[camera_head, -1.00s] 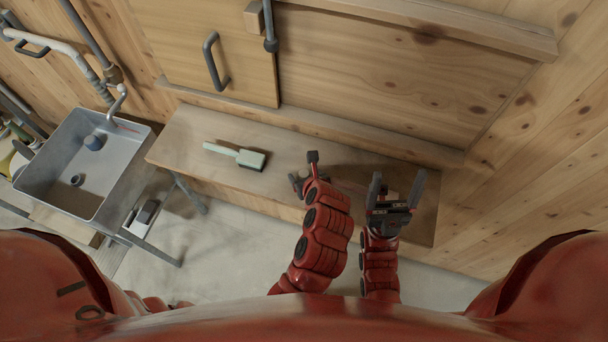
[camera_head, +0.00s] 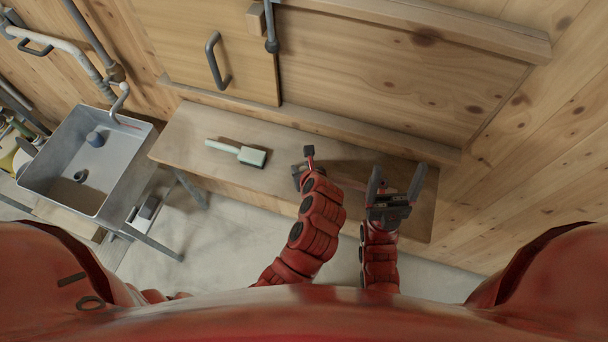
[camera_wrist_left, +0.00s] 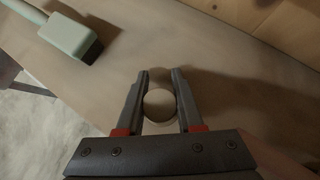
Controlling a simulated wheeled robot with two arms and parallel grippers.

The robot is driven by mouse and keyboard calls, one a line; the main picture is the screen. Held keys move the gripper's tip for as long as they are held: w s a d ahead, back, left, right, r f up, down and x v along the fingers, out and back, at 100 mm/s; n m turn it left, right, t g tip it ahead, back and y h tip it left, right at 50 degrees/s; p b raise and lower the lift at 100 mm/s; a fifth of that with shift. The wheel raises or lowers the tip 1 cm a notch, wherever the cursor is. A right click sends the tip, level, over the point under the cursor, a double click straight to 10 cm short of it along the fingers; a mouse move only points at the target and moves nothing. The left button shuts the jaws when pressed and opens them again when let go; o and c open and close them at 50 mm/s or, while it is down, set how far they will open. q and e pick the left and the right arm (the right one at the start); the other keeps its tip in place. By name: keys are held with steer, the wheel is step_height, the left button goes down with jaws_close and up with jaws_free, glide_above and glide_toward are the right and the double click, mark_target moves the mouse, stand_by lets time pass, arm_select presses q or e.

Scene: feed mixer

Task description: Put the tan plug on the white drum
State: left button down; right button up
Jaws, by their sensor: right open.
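The tan plug (camera_wrist_left: 159,104) shows in the left wrist view as a round, pale tan end between the two fingers of my left gripper (camera_wrist_left: 159,88). Both fingers appear to touch its sides, so the gripper looks shut on it. In the head view my left gripper (camera_head: 305,163) is over the wooden bench, and the plug is hidden or too small to make out there. My right gripper (camera_head: 396,178) is open, with its fingers spread, over the right part of the bench. I cannot make out the white drum in either view.
A pale green brush (camera_head: 237,151) lies on the wooden bench (camera_head: 190,140), left of my left gripper; it also shows in the left wrist view (camera_wrist_left: 70,36). A grey sink (camera_head: 62,190) stands further left. A wooden wall with a handled panel (camera_head: 240,50) rises behind the bench.

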arm_select(q)
steer(key=shift+s+f, duration=0.25)
steer(key=shift+f, duration=0.05)
